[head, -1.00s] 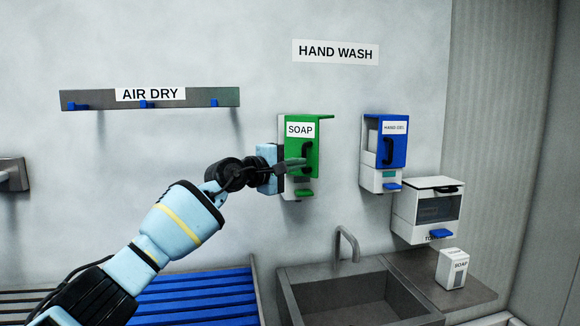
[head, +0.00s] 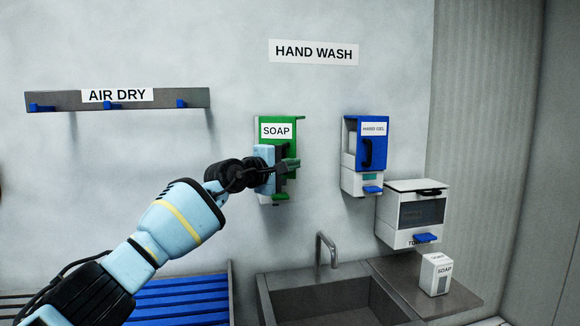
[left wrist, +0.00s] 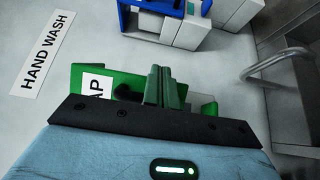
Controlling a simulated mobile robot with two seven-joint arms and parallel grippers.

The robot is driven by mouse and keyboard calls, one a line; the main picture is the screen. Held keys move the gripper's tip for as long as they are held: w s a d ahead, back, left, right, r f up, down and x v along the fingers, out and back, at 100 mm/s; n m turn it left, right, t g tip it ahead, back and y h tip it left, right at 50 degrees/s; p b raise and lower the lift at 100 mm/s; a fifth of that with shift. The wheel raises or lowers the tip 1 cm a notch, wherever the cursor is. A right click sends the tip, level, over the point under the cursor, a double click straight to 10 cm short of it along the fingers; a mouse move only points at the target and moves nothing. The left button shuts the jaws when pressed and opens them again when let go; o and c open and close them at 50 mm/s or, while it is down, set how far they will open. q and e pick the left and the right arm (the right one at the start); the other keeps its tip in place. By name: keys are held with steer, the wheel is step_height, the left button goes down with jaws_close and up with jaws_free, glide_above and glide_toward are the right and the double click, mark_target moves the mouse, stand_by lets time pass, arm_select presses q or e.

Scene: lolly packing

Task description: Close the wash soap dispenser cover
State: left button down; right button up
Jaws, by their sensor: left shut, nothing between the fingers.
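The soap dispenser's green cover (head: 267,147), with a white SOAP label, is on the wall under the HAND WASH sign. In the head view my left gripper (head: 292,164) is in front of its lower right part and hides most of its black handle. In the left wrist view the green cover (left wrist: 75,76) lies behind the shut, empty fingers of the left gripper (left wrist: 164,86). I cannot tell whether the fingers touch the cover or how far it stands open. My right gripper is not in view.
A blue-covered hand gel dispenser (head: 370,150) hangs to the right. Beyond it is a white towel box (head: 402,235). Below are a grey sink (head: 300,300) with a tap (head: 327,242) and a white soap carton (head: 434,276). A hook rail (head: 60,101) is on the left.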

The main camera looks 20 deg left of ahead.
arm_select(q)
steer(key=shift+s+a+r, duration=0.1)
steer(key=shift+s+r, duration=0.05)
steer(key=shift+s, duration=0.15)
stand_by(0.4)
steer(key=shift+a, duration=0.1)
stand_by(0.6)
